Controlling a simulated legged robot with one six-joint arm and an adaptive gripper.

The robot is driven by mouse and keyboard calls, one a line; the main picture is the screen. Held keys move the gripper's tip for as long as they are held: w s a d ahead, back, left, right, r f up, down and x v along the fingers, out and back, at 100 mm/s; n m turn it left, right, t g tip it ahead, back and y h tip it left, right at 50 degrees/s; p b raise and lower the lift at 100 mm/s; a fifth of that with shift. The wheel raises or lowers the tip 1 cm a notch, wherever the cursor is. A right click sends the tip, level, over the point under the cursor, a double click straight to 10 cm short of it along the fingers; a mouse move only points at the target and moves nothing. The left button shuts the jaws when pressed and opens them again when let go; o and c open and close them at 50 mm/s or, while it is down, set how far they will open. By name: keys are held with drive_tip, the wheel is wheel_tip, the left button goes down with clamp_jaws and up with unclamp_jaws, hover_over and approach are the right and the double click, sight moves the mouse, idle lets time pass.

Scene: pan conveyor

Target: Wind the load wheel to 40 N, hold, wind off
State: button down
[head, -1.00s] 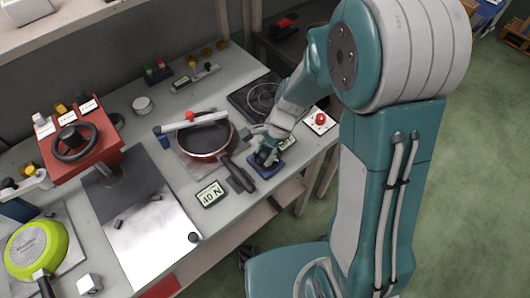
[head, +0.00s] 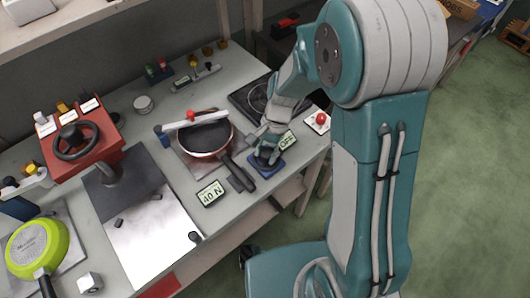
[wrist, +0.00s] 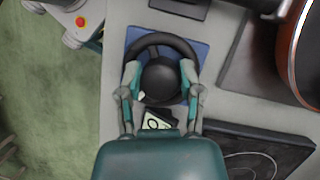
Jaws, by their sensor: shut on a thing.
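The load wheel is a small black handwheel (wrist: 160,42) with a round hub, on a blue base plate (wrist: 200,48). In the head view the blue base (head: 279,170) shows at the table's front edge, with the wheel mostly hidden under my gripper (head: 268,148). In the wrist view my gripper (wrist: 160,82) is shut on the wheel, one finger on each side of the hub. A sign reading "40 N" (head: 210,193) lies left of the wheel. A small display reading "OFF" (head: 287,140) stands behind it, partly covered in the wrist view.
A dark pan (head: 206,137) sits left of the wheel under a white bar, its handle towards the wheel. A dark hotplate (head: 245,97) and a red button (head: 321,118) are nearby. A red box with a larger black wheel (head: 75,140) and a green pan (head: 35,248) stand left.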

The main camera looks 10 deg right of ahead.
drive_tip(key=n+h, duration=0.1)
drive_tip(key=n, duration=0.1)
drive_tip(key=n+h, duration=0.1)
drive_tip(key=n, duration=0.2)
drive_tip(key=shift+d+f+n+g, duration=0.1)
drive_tip(key=shift+f+n+g, duration=0.1)
drive_tip(key=shift+n+g, duration=0.15)
drive_tip(key=n+h, duration=0.1)
drive_tip(key=n, duration=0.2)
drive_tip(key=n+h, duration=0.1)
drive_tip(key=n, duration=0.2)
drive_tip(key=shift+h, duration=0.3)
drive_tip(key=n, duration=0.2)
drive_tip(key=n+t+h, duration=0.1)
drive_tip(key=n, duration=0.2)
drive_tip(key=shift+n+h, duration=0.3)
drive_tip(key=shift+n, duration=0.05)
drive_tip(key=n+t, duration=0.1)
drive_tip(key=n, duration=0.1)
drive_tip(key=n+t+h, duration=0.1)
drive_tip(key=n, duration=0.2)
drive_tip(key=shift+n, duration=0.3)
drive_tip(key=shift+c, duration=1.3)
unclamp_jaws()
drive_tip(key=shift+w, duration=0.1)
drive_tip(key=shift+a, duration=0.25)
